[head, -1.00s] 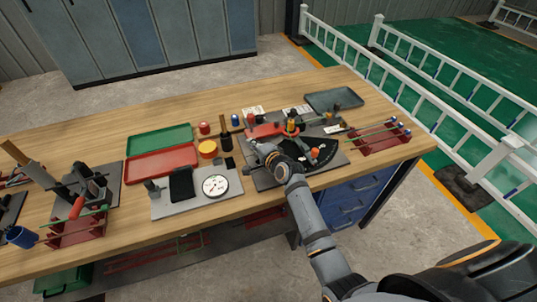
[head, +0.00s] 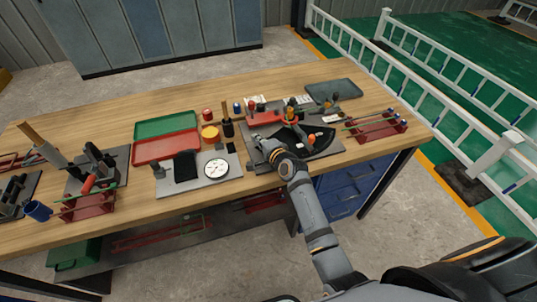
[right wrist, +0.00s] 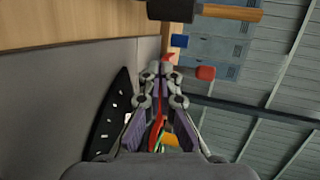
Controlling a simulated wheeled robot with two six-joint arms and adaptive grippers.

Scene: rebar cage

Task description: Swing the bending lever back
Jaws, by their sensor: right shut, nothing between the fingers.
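The bender stands on a grey plate (head: 262,165) at the right of the bench, with a black fan-shaped sector (head: 320,142) and a red knob (head: 312,138). An upright orange-and-black handle (head: 290,112) stands behind it. I cannot clearly tell which part is the bending lever. My right gripper (head: 258,139) is over the plate's left part, shut and empty. In the right wrist view its fingers (right wrist: 162,78) are close together, with the sector (right wrist: 112,115) at left and a red strip (right wrist: 158,130) showing between the finger links. My left gripper is out of view.
Bare bench lies along the front edge.

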